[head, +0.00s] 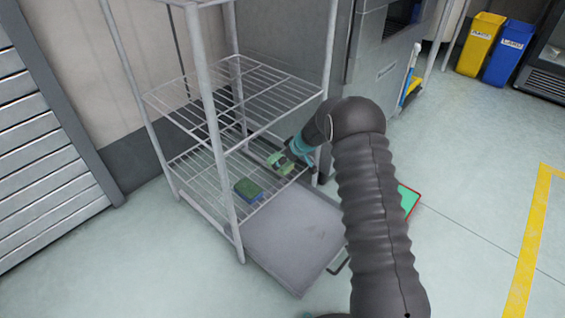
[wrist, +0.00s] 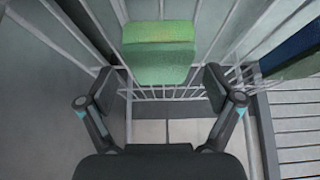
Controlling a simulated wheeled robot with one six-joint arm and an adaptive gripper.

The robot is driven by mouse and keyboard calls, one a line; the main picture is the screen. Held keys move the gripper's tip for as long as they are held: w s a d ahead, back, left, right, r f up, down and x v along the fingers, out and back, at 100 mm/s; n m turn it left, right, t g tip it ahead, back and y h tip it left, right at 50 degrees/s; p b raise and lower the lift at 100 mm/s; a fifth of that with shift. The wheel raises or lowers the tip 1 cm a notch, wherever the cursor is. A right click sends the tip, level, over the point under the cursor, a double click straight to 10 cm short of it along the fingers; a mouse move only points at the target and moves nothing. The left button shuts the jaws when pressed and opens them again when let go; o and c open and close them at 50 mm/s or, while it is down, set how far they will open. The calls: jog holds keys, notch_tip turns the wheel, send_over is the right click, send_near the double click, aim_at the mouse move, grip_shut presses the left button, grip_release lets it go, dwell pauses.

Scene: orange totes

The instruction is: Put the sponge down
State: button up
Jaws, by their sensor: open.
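A green sponge (wrist: 158,58) is just ahead of my gripper in the wrist view, centred between the fingers and beyond their tips. In the head view the green sponge (head: 275,158) shows at the right side of the lower wire shelf, partly hidden by my gripper (head: 287,161). My gripper is open; it also shows in the wrist view (wrist: 158,88), with a clear gap between each finger and the sponge. The sponge appears to be on the shelf wires, but its underside is hard to make out.
A blue and green sponge (head: 248,190) lies on the lower wire shelf (head: 205,180) to the left; its edge shows in the wrist view (wrist: 296,55). The upper wire shelf (head: 235,100) is empty above. Rack posts (head: 212,130) stand close by. A grey flat cart (head: 295,235) is in front.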

jog(key=v, duration=1)
jog(key=s+d+r+m+h, duration=0.15)
jog(key=s+d+r, duration=0.25)
jog(key=s+r, duration=0.7)
jog(key=s+d+r+m, duration=0.35)
jog(key=s+r, duration=0.55)
jog(key=r, duration=0.3)
jog(key=s+d+r+m+h, duration=0.1)
jog(key=s+d, duration=0.3)
jog(key=s, duration=0.8)
jog(key=s+d+r+m+t+h, duration=0.1)
jog(key=s+d+m, duration=0.3)
jog(key=s, duration=0.9)
jog(key=shift+s+d+r+t+h, duration=0.4)
jog(key=shift+d+h, duration=0.25)
jog(key=shift+h, duration=0.2)
jog(key=shift+r, duration=0.1)
notch_tip(320, 180, up, 4)
jog(key=p, duration=0.4)
jog(key=shift+r, duration=0.2)
